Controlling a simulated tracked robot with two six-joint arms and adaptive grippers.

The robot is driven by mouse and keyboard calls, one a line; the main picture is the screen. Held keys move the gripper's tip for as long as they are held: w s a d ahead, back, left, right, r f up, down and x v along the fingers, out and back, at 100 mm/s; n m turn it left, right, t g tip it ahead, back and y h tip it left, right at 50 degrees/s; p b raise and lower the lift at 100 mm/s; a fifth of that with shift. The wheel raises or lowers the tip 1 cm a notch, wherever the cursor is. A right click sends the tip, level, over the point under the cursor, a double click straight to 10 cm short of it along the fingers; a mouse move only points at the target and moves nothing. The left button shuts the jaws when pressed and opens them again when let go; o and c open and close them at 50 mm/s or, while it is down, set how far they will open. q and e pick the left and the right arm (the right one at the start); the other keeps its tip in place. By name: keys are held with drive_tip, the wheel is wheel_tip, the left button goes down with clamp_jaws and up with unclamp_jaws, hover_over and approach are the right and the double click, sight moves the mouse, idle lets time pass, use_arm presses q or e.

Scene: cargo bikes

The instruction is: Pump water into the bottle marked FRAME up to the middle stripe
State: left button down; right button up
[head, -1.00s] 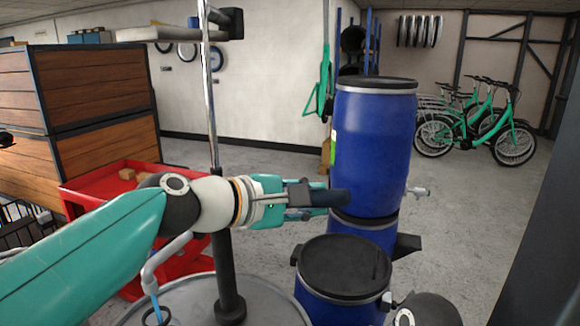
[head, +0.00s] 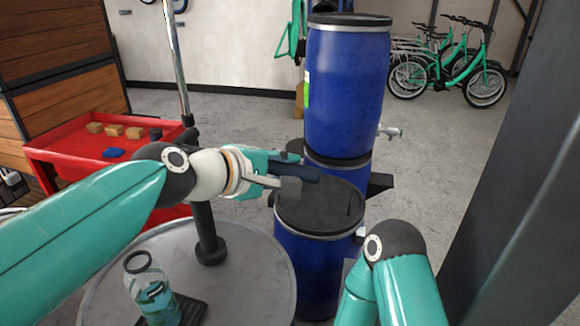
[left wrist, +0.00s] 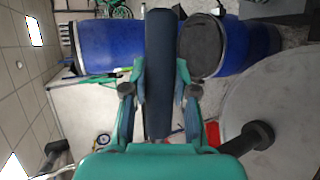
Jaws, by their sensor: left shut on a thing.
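My left gripper (head: 290,180) is shut on a dark navy handle (head: 302,172), which lies across its fingers. In the left wrist view, the handle (left wrist: 163,75) runs between the two fingers (left wrist: 160,95). A clear bottle (head: 152,285) with a dark ring at its mouth stands upright on a dark square pad (head: 190,310) on the round grey table (head: 255,285). Bluish water shows in its lower part; its marking and stripes are too small to read. My left arm hides any spout above it. My right gripper is out of view; only part of that arm shows.
A metal pole (head: 174,60) with a dark base (head: 212,250) rises from the table. Blue barrels stand to the right: a tall stack (head: 342,85) with a tap (head: 390,131), and a lower one (head: 310,265). A red cart (head: 70,150) with wooden blocks is at left.

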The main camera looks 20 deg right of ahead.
use_arm(q)
drive_tip(key=c, duration=1)
unclamp_jaws()
drive_tip(key=shift+s+f, duration=0.1)
drive_tip(key=shift+f, duration=0.4)
drive_tip(key=shift+o, duration=0.5)
drive_tip(key=shift+r, duration=0.1)
drive_tip(key=shift+r, duration=0.15)
drive_tip(key=shift+s+a+r, duration=0.1)
drive_tip(key=shift+a+r, duration=0.15)
drive_tip(key=shift+a, duration=0.2)
drive_tip(key=v, duration=1)
drive_tip(key=shift+s+a, duration=0.25)
drive_tip(key=shift+a, duration=0.15)
